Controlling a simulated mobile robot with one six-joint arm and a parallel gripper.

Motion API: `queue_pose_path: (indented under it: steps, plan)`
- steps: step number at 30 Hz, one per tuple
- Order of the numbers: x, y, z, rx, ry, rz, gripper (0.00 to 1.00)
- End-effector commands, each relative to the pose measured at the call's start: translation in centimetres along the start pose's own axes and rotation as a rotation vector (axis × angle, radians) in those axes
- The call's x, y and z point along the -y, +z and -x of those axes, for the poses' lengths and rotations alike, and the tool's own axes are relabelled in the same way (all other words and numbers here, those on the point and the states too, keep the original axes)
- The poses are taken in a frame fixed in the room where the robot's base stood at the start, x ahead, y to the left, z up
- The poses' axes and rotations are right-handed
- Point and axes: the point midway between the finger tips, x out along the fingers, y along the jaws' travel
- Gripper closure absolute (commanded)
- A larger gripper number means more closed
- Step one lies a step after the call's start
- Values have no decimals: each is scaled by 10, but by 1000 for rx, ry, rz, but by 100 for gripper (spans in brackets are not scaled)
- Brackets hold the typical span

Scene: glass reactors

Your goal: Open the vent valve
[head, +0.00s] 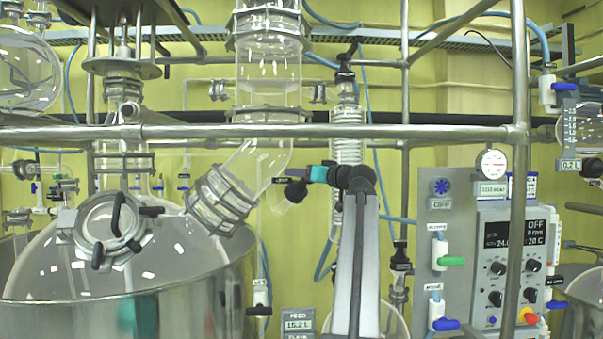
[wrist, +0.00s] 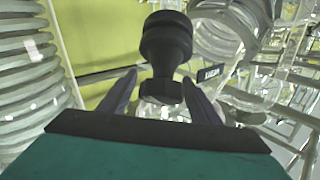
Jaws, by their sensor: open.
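The vent valve shows as a black stepped knob (wrist: 166,42) in the wrist view, with a small dark label (wrist: 210,75) beside it. In the wrist view my gripper (wrist: 160,80) is open, with one dark finger on each side of the knob's narrow lower end. I cannot tell whether the fingers touch it.
A coiled glass condenser (head: 346,150) stands close to my arm, and its coils (wrist: 30,75) fill the wrist view's left side. A metal rail (head: 400,131) crosses above my gripper. The large reactor vessel (head: 130,310) is at the left and a control panel (head: 512,260) at the right.

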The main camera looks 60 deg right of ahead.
Motion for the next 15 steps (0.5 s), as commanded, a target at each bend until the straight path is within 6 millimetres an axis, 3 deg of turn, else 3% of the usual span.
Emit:
queue_pose_path:
  steps: [10,15]
  plan:
    - [0,0,-3,0,0,0,43]
    - [0,0,-3,0,0,0,70]
